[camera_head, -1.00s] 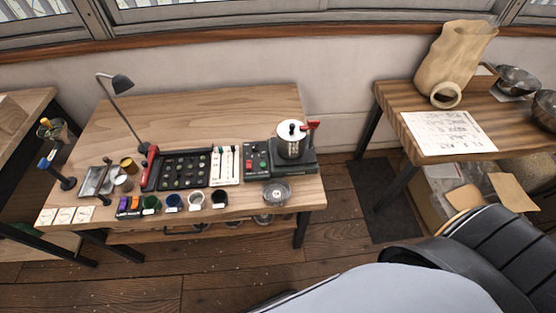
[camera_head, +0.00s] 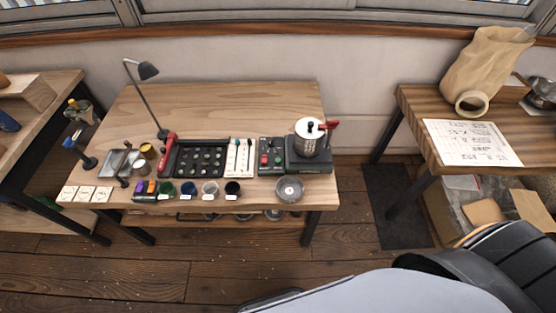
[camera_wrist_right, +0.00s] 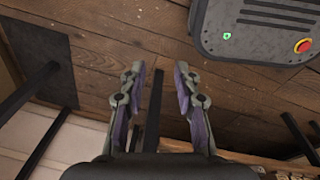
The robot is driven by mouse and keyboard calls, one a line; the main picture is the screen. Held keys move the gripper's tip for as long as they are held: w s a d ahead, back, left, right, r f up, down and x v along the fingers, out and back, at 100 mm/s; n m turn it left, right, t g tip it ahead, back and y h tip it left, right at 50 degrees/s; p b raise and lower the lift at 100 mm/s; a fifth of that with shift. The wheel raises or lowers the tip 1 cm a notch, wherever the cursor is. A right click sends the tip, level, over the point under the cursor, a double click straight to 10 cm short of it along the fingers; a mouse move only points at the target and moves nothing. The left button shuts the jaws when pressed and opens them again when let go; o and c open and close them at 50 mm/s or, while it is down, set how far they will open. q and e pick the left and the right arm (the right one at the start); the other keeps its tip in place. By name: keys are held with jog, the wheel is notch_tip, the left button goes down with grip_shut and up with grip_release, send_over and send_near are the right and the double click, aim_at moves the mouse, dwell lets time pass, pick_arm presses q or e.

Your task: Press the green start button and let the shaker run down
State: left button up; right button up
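The shaker, a metal canister (camera_head: 309,143) with a black-knobbed lid and red handle, stands on a dark base (camera_head: 309,165) at the right of the wooden workbench (camera_head: 225,98). Left of it is a dark control panel (camera_head: 271,147) with small red and green buttons; the green start button (camera_head: 277,160) looks tiny from here. Whether the shaker runs cannot be told. My right gripper (camera_wrist_right: 160,72) shows in the right wrist view, open and empty above the wooden floor, away from the bench top. My left gripper is in neither view.
The bench holds a lamp (camera_head: 148,71), a black bean tray (camera_head: 201,158), several small cups and a round metal dish (camera_head: 289,189). A side table (camera_head: 410,98) at the right holds a paper sack (camera_head: 483,70). Floor (camera_head: 230,270) before the bench is clear.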

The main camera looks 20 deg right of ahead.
grip_shut()
dwell(1.1)
